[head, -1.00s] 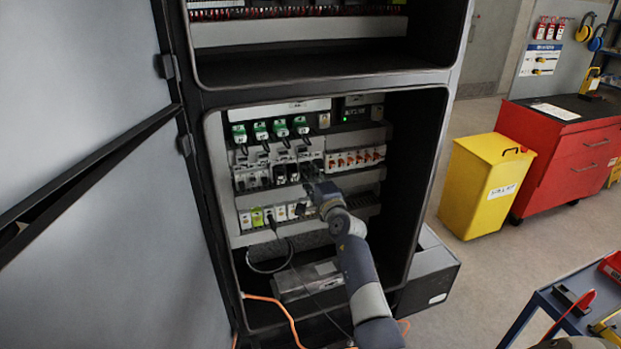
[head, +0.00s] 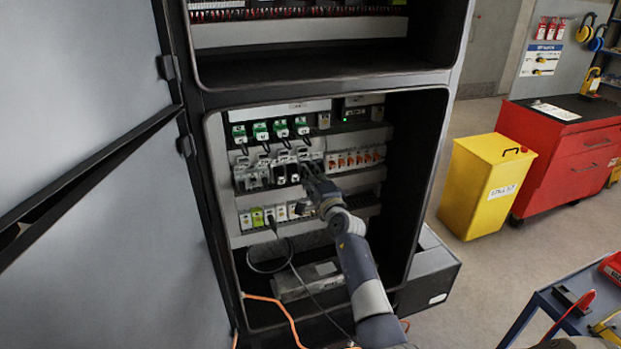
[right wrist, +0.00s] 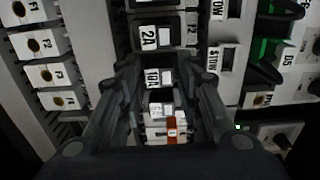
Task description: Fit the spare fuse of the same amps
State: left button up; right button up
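My right gripper (head: 309,168) reaches into the open cabinet at the row of fuse holders (head: 265,177). In the right wrist view the right gripper (right wrist: 168,72) is open, with one finger on each side of a dark holder labelled 10A (right wrist: 153,77). I cannot tell whether the fingers touch it. A dark holder labelled 2A (right wrist: 150,38) is just above it in that view. I see no loose fuse in the gripper. The spare fuse cannot be made out in these views. My left gripper is not in view.
Orange-marked switches (head: 355,158) sit right of the holders. Green plugs (head: 260,131) are above, and white and yellow-green modules (head: 257,217) below. A black cable (head: 267,262) loops beneath. A yellow bin (head: 487,185), red cabinet (head: 563,155) and blue cart (head: 545,308) stand to the right.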

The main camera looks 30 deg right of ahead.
jog(key=shift+o, duration=0.4)
jog(key=shift+f, duration=0.1)
jog(key=v, duration=1.2)
